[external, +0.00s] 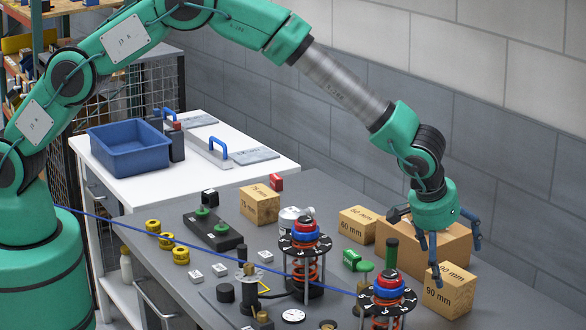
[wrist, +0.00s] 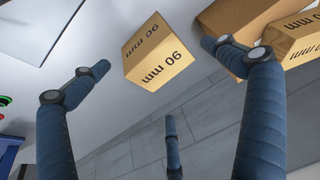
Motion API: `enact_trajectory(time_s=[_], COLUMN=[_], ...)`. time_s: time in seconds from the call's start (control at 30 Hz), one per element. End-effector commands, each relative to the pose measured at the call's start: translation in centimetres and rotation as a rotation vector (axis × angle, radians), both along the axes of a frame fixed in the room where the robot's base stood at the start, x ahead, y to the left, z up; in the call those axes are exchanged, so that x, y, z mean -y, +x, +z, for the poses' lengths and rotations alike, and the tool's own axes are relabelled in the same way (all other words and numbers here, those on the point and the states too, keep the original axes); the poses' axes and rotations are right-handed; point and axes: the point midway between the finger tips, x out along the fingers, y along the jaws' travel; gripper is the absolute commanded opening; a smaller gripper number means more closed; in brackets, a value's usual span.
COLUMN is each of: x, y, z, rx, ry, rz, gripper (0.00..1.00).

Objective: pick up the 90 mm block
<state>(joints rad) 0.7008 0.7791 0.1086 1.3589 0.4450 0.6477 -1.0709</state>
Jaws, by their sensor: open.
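The 90 mm block (external: 449,293) is a wooden cube with "90 mm" printed on its faces. It sits on the grey table near the right edge in the external view. In the wrist view the block (wrist: 158,55) shows upside down, between and beyond the fingertips. My gripper (external: 446,258) points down above and close to the block, with its blue fingers spread. In the wrist view the gripper (wrist: 160,78) is open with nothing between its fingers. One finger partly overlaps the block in the external view; I cannot tell whether it touches.
A large brown box (external: 455,245) stands just behind the block. A 60 mm block (external: 357,225) and a 75 mm block (external: 260,204) stand further left. A spring fixture (external: 388,299) with red and blue rings and a green part (external: 356,261) stand left of the block.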

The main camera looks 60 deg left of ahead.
Motion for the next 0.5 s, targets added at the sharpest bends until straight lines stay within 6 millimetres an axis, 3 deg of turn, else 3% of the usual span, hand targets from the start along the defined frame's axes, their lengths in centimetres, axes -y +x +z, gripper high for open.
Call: enact_trajectory(time_s=[0.5], x=[-0.05], y=[0.40], z=[-0.99], rx=[0.000], ry=[0.000], rz=[0.000], gripper=[1.00])
